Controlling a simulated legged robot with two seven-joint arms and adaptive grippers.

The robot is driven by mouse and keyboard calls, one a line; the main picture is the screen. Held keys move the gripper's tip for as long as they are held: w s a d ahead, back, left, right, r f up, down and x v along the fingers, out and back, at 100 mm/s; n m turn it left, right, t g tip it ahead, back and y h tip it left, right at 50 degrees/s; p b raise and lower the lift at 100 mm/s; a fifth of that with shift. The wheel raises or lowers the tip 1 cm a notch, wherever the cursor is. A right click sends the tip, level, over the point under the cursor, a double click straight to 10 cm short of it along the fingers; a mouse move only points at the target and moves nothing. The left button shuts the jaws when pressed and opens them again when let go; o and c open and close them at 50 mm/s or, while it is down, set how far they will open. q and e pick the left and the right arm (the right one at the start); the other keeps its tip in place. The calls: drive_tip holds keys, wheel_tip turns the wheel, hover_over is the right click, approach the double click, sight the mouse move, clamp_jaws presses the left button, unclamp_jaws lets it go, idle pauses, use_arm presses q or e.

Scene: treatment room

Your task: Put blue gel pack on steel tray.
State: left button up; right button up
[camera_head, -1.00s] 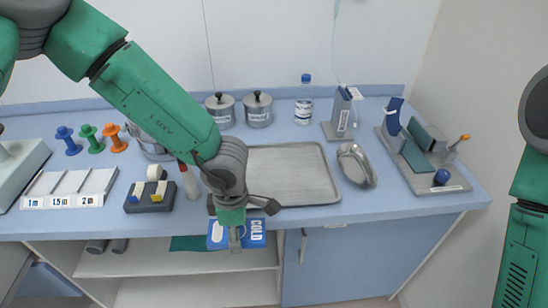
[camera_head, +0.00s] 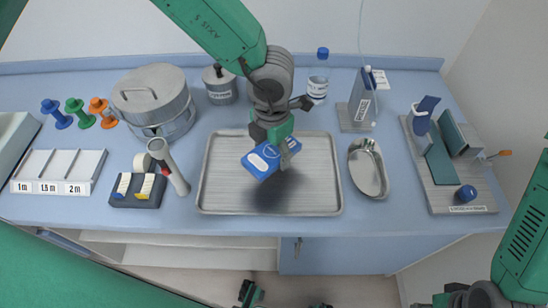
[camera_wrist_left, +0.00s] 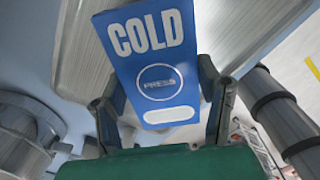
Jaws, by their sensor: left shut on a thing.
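The blue gel pack (camera_head: 262,161) is held in my left gripper (camera_head: 279,146) above the steel tray (camera_head: 222,195), tilted and apart from it, with a dark shadow below. In the left wrist view the pack (camera_wrist_left: 155,62) shows its white word COLD and an oval label, with a finger of my left gripper (camera_wrist_left: 163,100) along each side. The steel tray is flat and has nothing else on it.
A bottle (camera_head: 318,78) and a cotton canister (camera_head: 219,86) stand behind.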

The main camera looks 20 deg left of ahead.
sight(269, 149)
use_arm(q)
drive_tip(key=f, duration=0.4)
drive_tip(key=a+f, duration=0.1)
drive_tip(key=f, duration=0.1)
drive_tip(key=shift+w+f, duration=0.15)
drive_tip(key=shift+f, duration=0.2)
drive_tip(key=shift+d, duration=0.3)
drive_tip(key=o, duration=1.3)
drive_tip(key=shift+d, duration=0.2)
drive_tip(key=shift+a+r, duration=0.2)
drive_tip(key=shift+r, duration=0.05)
wheel_tip(269, 149, up, 12)
drive_tip(key=shift+f, duration=0.25)
drive_tip(key=shift+a, duration=0.15)
